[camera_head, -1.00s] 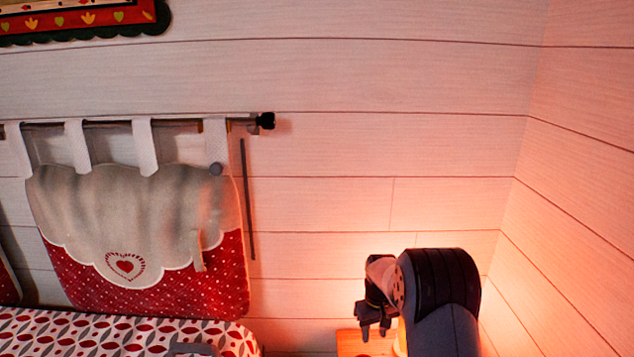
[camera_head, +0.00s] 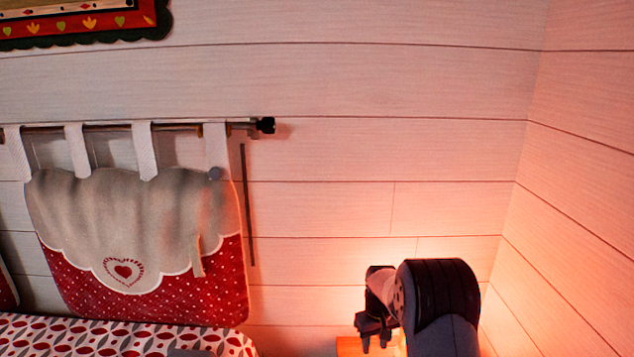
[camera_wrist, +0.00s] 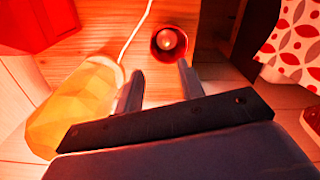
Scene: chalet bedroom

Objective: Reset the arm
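My arm reaches down at the lower right of the head view, and my gripper (camera_head: 374,340) hangs at its end above a small wooden surface (camera_head: 350,346). In the wrist view my gripper (camera_wrist: 160,85) shows two grey fingers standing apart with a gap between them. Nothing is seen between the fingers. A red round cup-like object (camera_wrist: 169,43) with a pale centre stands on the wooden surface beyond the fingertips, apart from them.
A glowing yellow faceted lamp (camera_wrist: 85,100) is close on the left of my gripper, with a white cord (camera_wrist: 134,32). A patterned bedspread (camera_wrist: 292,45) lies to the right. A cushion (camera_head: 140,240) hangs from a wall rail (camera_head: 230,124). Plank walls stand behind and to the right.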

